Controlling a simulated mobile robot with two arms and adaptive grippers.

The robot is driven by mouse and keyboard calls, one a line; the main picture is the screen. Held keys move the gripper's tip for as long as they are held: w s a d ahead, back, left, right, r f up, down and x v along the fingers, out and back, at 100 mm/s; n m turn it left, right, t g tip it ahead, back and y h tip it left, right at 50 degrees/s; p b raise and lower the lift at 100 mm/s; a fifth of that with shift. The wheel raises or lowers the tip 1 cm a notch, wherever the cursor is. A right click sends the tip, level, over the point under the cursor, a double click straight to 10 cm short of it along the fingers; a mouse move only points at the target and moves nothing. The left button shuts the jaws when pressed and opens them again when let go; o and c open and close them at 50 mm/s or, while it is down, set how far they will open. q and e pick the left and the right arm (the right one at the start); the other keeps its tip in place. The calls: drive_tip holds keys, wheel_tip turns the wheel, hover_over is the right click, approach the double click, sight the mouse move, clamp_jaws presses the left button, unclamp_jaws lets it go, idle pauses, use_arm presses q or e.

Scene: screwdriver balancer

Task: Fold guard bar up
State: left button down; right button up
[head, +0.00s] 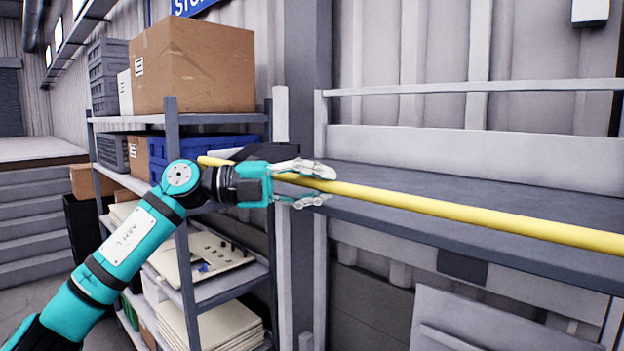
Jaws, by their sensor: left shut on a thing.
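The guard bar (450,208) is a long yellow bar. It runs from behind my left gripper across the front of the grey bench to the right edge of the head view, where it looks thicker and lower. My left gripper (318,185) is shut on the bar near its left end, one finger above it and one below. The bar's left tip (212,161) shows behind my wrist. The bar's right end is out of view. My right gripper is not in view.
A grey bench (530,200) with a raised back panel stands behind the bar. A shelf unit on the left holds a cardboard box (192,68), a blue crate (222,148) and flat boards (205,262). Grey steps (32,205) are at the far left.

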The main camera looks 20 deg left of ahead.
use_arm(q)
drive_tip(key=shift+w+d+r+n+g+y, duration=0.1)
drive_tip(key=shift+w+d+n+g+y, duration=0.1)
drive_tip(key=shift+w+n+g+y, duration=0.35)
drive_tip(key=shift+w+n+y, duration=0.15)
drive_tip(key=shift+n+y, duration=0.1)
drive_tip(key=c, duration=1.2)
unclamp_jaws()
drive_tip(key=shift+w, duration=0.1)
drive_tip(key=shift+a, duration=0.25)
drive_tip(key=v, duration=1.1)
drive_tip(key=shift+s+a, duration=0.15)
drive_tip(key=shift+s, duration=0.15)
